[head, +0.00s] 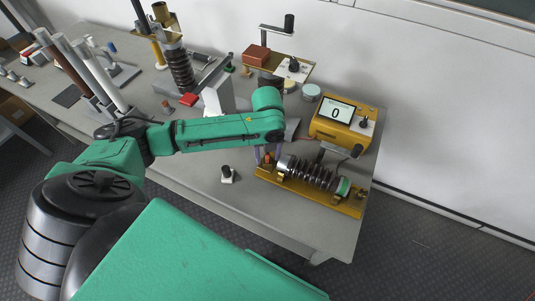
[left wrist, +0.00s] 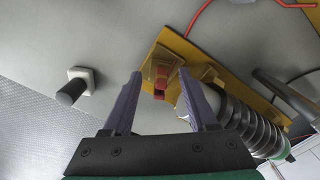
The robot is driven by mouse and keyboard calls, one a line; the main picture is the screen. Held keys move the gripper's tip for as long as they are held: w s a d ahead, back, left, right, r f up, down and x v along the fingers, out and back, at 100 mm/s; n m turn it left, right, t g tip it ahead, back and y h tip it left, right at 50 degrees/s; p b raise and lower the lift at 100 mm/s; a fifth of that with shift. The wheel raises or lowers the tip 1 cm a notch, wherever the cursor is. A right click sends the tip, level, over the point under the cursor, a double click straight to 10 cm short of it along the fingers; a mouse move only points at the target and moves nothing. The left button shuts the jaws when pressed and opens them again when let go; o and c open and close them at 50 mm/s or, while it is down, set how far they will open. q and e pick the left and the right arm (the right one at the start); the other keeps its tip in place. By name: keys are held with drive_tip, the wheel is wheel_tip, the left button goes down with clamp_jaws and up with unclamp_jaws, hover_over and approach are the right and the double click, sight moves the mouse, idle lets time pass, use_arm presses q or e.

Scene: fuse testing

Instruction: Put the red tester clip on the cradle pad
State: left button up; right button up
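The red clip (left wrist: 160,78) shows in the left wrist view at the end of the yellow cradle base (left wrist: 172,43), in front of a brass-coloured block; I cannot tell whether it touches the base. In the head view a small reddish piece (head: 268,158) shows at the left end of the cradle base (head: 345,206). My left gripper (left wrist: 158,76) points down there, its purple fingers apart on either side of the red clip, with gaps showing. In the head view the left gripper (head: 263,156) is partly hidden by its arm. My right gripper is out of view.
A ribbed dark fuse (head: 315,174) lies along the cradle. The yellow tester (head: 343,118) reading 0 stands behind it. A thin red wire (left wrist: 200,16) runs nearby. A black-knobbed white block (head: 227,174) stands to the left, near the table's front edge.

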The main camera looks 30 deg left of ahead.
use_arm(q)
wheel_tip(320, 180, up, 12)
drive_tip(key=p, duration=0.1)
drive_tip(key=shift+r, duration=0.2)
drive_tip(key=shift+f, duration=0.1)
idle(0.5)
